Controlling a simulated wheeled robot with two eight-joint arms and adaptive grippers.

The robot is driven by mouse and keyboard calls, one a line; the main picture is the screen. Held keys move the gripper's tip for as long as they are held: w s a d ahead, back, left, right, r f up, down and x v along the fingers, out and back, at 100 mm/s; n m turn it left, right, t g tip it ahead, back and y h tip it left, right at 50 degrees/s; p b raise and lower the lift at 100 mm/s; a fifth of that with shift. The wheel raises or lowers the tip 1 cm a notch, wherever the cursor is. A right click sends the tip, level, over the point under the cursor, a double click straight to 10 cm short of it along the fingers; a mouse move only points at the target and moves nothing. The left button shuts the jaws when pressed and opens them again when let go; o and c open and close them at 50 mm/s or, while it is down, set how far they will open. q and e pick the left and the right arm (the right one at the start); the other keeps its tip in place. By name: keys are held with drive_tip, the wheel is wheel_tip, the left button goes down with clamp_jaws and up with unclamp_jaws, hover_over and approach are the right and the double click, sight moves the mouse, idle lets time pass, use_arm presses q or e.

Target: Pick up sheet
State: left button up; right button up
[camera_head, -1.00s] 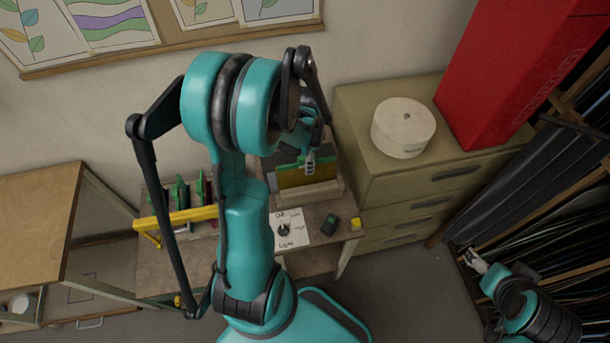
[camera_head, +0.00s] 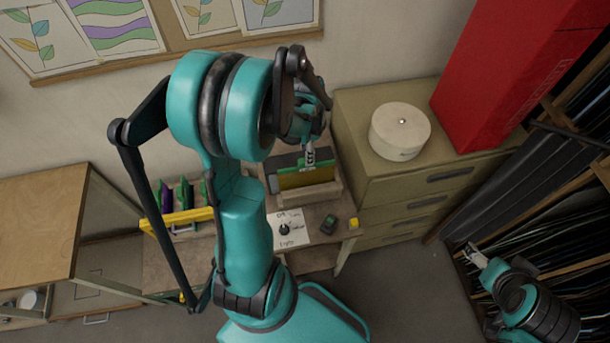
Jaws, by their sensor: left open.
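An olive-yellow sheet (camera_head: 305,180) with a green strip along its top stands upright in a wooden holder (camera_head: 318,194) on the small workbench. My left gripper (camera_head: 310,162) reaches down over the middle of the green strip, its jaws open. Whether its fingers touch the strip is too small to tell. My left arm crosses the middle of the picture and hides part of the bench. My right gripper (camera_head: 473,254) is at the right, in front of the dark rack and away from the sheet; its jaws are too small to read.
A light panel (camera_head: 289,230) with a knob, a small dark device (camera_head: 329,224) and a yellow block (camera_head: 353,223) are near the holder. A drawer cabinet (camera_head: 395,193) with a white drum (camera_head: 399,131) stands right. Several green-topped pieces (camera_head: 185,193) stand left behind a yellow bar (camera_head: 190,217).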

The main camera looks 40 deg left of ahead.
use_arm(q)
drive_tip(key=shift+o, duration=0.2)
drive_tip(key=b, duration=0.8)
drive_tip(key=shift+a, duration=0.3)
drive_tip(key=shift+r+b, duration=0.1)
drive_tip(key=shift+b, duration=0.25)
wheel_tip(320, 180, down, 7)
drive_tip(key=shift+w+d+f+b, duration=0.1)
drive_tip(key=shift+w+d+b, duration=0.05)
drive_tip(key=shift+b, duration=0.3)
clamp_jaws()
